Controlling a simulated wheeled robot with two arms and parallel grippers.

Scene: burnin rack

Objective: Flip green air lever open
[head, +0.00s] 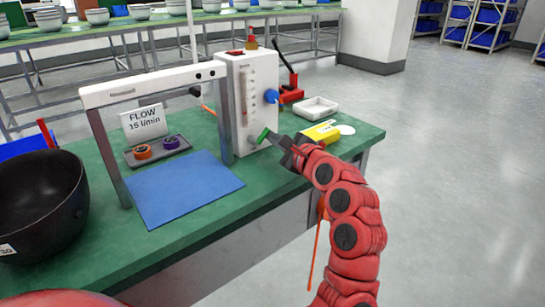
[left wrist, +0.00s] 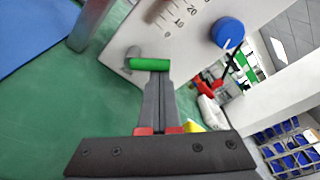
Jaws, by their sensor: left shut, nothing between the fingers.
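The green air lever (head: 263,135) sits low on the front of the white flow-meter box (head: 236,90). The tips look touching or nearly touching the lever; I cannot tell which. The blue knob (head: 271,96) is higher on the box. My right gripper is not in view.
A white-topped frame (head: 150,84) stands over a blue mat (head: 185,190) on the green table (head: 205,235). A black bowl (head: 40,205) is at left.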

